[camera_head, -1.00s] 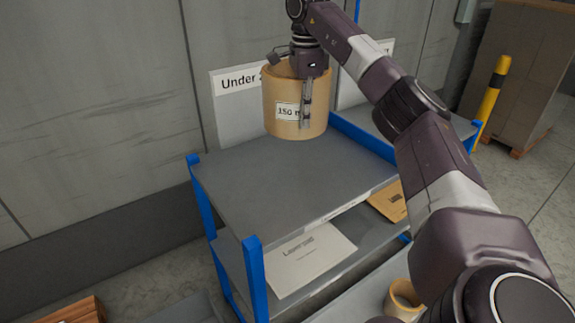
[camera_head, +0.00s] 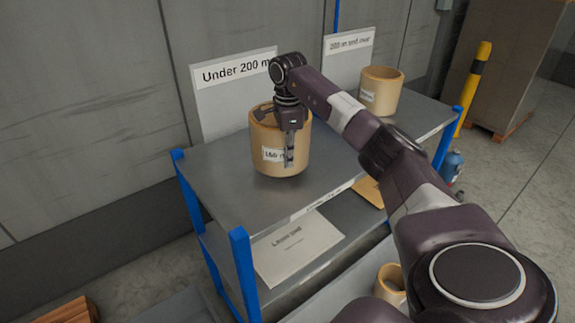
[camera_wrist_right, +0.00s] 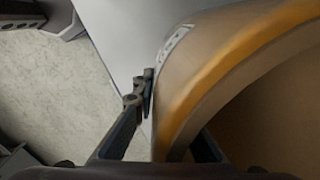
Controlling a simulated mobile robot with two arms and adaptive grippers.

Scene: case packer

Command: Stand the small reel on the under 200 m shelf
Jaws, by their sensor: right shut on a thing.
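The small reel (camera_head: 268,140) is a tan hollow cylinder with a white label that seems to read 150 m or 160 m. It is upright over the shelf top (camera_head: 225,198) in front of the "Under 200 m" sign (camera_head: 230,75). A dark shadow lies close under it; I cannot tell whether it touches. My right gripper (camera_head: 289,155) is shut on the reel's wall, one finger outside and the other inside. In the wrist view the reel (camera_wrist_right: 215,70) fills the right side. My left gripper is out of view.
Another tan reel (camera_head: 381,90) stands on the right part of the shelf, by a second sign (camera_head: 347,46). A further reel (camera_head: 390,283) sits low, partly behind my arm. Blue posts (camera_head: 243,272) edge the shelf. The shelf top left of the held reel is clear.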

